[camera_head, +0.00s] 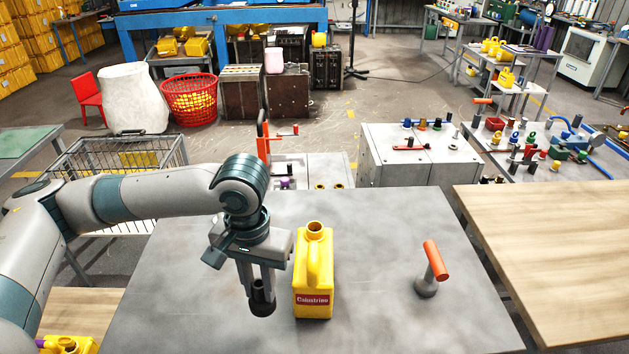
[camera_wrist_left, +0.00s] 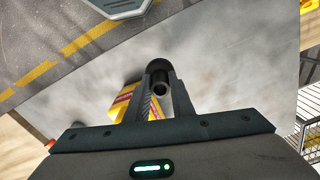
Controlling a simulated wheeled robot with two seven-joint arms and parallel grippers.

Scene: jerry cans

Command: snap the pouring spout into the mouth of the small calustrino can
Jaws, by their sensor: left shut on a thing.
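The small yellow Calustrino can (camera_head: 313,290) stands upright on the grey table, with its round open mouth (camera_head: 315,229) at the top. My left gripper (camera_head: 262,284) is just left of the can, pointing down. It is shut on a black cylindrical piece, the pouring spout (camera_head: 262,301), which hangs low beside the can's lower body. In the left wrist view the dark spout (camera_wrist_left: 158,80) sits between the fingers, and part of the yellow can (camera_wrist_left: 121,106) shows beside and behind them. Whether the spout touches the table I cannot tell. My right gripper is out of view.
A grey tool with an orange handle (camera_head: 435,262) stands on the grey table (camera_head: 380,235) to the right. A wooden table (camera_head: 550,260) lies beyond. Another yellow can (camera_head: 72,346) is at the bottom left. The table between can and tool is clear.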

